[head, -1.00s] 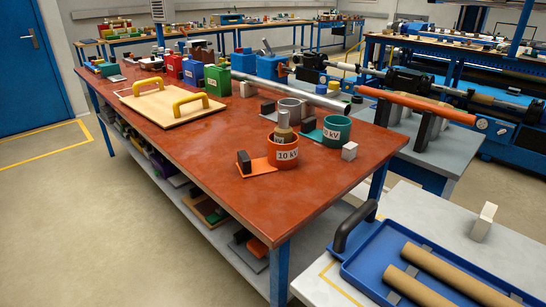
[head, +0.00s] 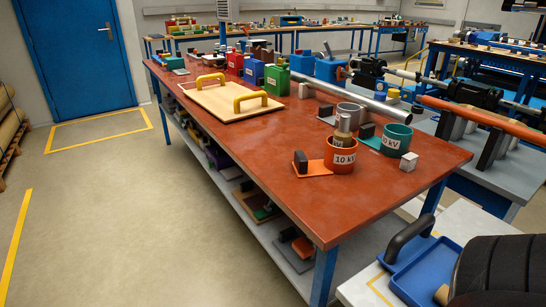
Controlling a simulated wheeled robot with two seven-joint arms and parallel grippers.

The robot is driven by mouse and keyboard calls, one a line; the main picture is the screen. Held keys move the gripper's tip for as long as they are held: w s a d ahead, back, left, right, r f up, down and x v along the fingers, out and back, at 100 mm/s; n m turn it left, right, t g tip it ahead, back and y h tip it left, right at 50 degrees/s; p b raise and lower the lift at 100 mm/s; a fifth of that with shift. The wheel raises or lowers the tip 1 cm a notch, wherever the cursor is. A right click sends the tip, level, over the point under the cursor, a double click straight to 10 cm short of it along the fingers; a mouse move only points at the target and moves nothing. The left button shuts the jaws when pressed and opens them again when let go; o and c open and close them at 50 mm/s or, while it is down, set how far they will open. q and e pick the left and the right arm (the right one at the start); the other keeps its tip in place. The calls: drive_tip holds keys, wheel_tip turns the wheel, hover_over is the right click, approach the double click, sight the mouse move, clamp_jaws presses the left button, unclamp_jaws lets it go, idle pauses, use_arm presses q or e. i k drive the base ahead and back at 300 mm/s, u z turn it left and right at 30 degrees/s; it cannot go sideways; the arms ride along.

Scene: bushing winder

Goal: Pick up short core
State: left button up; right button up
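A dark rounded shape covers most of the tray's right part. Which tube is the short core cannot be told here. Neither of my grippers is in view.
The red-topped workbench (head: 270,165) fills the middle, bearing an orange 10 kV cup (head: 341,158), a green cup (head: 396,140), a grey ring (head: 352,115) and a wooden board with yellow handles (head: 225,100). Open floor (head: 120,220) lies left.

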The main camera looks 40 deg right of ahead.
sight(342, 136)
drive_tip(key=u, duration=0.1)
drive_tip(key=i, duration=2.05)
drive_tip(key=z, duration=3.4)
